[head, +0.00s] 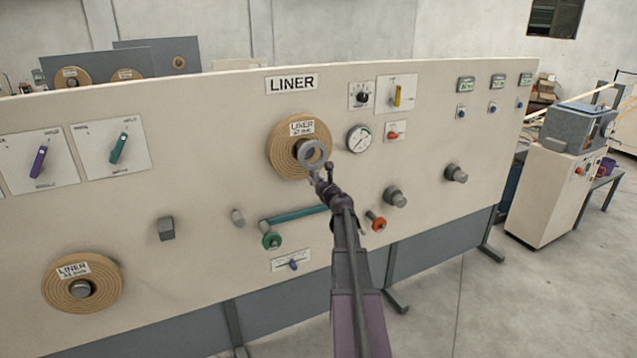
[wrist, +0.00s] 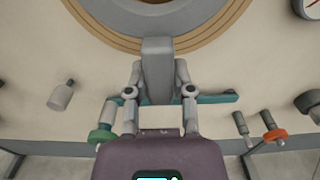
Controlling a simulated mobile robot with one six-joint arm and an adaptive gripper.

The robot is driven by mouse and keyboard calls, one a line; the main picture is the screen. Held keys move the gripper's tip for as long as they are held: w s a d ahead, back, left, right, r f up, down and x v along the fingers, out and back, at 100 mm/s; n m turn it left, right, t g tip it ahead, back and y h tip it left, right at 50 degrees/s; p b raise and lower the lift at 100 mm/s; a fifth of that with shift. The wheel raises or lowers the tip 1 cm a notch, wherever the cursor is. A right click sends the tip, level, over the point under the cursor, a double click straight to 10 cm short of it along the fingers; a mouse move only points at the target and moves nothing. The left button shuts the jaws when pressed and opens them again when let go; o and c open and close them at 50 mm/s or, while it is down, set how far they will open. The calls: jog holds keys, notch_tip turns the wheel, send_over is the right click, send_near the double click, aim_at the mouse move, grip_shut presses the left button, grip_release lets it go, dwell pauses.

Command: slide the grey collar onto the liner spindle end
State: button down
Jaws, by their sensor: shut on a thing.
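The grey collar (head: 302,159) is a ring held in front of the upper brown liner roll (head: 278,150) on the panel. In the wrist view the collar's grey arc (wrist: 160,22) shows at the top edge, with a grey block (wrist: 158,65) below it between my fingers. My gripper (head: 321,178) is shut on the collar from below; it also shows in the wrist view (wrist: 158,76). The liner spindle end is not clearly visible behind or inside the ring. I cannot tell whether the collar is around it or just in front.
A second liner roll (head: 105,285) is at the lower left of the panel. A green handle bar (head: 295,214), a red knob (head: 376,222) and grey knobs (head: 395,196) stick out near my arm. A gauge (head: 359,138) is right of the upper roll.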

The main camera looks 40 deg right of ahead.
aim_at(303, 169)
jog(key=shift+v, duration=0.8)
jog(key=shift+w+d, duration=0.1)
jog(key=shift+w, duration=0.15)
jog(key=shift+x, duration=3.9)
jog(key=shift+w+f, duration=0.2)
jog(key=shift+w, duration=0.05)
jog(key=shift+c, duration=2)
grip_release()
jog(key=o, duration=0.4)
